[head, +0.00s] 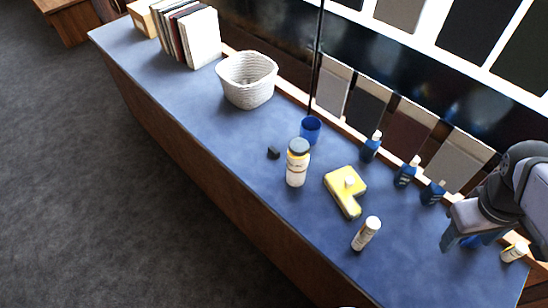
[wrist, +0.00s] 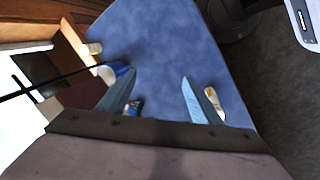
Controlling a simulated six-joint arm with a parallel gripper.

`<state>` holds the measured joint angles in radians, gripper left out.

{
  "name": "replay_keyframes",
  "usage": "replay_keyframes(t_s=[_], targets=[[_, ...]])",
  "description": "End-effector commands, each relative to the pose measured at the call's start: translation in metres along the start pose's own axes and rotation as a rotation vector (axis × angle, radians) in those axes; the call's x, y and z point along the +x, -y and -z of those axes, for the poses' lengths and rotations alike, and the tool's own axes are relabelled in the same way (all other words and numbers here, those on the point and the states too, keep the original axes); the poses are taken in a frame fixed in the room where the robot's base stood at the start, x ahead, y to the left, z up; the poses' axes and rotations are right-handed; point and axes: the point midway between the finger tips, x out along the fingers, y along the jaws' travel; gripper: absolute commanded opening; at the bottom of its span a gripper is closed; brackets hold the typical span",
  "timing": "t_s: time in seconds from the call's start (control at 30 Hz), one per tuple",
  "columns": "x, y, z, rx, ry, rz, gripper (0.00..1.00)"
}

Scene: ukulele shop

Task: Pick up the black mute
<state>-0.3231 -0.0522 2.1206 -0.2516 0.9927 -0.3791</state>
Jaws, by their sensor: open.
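The black mute (head: 273,153) is a small dark block lying on the blue counter in the head view, left of a white bottle with a grey cap. I cannot make it out in the wrist view. My gripper (head: 459,243) is at the right end of the counter in the head view, well to the right of the mute. In the wrist view my gripper (wrist: 158,82) has its two fingers apart, with only bare blue surface between the tips.
Several blue bottles (head: 370,148) line the back. A woven basket (head: 247,82) and books (head: 200,38) are left. The counter's front-left is clear.

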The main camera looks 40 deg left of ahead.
Motion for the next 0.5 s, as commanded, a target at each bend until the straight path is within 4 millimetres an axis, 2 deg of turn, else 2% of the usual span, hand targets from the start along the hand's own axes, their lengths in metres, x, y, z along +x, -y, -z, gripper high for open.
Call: replay_keyframes(t_s=[0.03,0.07,0.17,0.2,0.27,0.3,0.37,0.4,0.5], targets=[[0.012,0.004,0.029,-0.150,-0.014,-0.045,0.59],[0.013,0.005,0.046,-0.243,-0.020,-0.076,0.59],[0.013,0.017,0.110,-0.577,-0.038,-0.198,0.59],[0.011,0.026,0.136,-0.710,-0.043,-0.251,0.59],[0.007,0.044,0.175,-0.905,-0.048,-0.337,0.59],[0.003,0.059,0.200,-1.030,-0.050,-0.397,0.59],[-0.004,0.086,0.235,-1.211,-0.048,-0.492,0.59],[-0.010,0.107,0.258,-1.326,-0.046,-0.560,0.59],[-0.027,0.164,0.303,-1.580,-0.029,-0.730,0.59]])
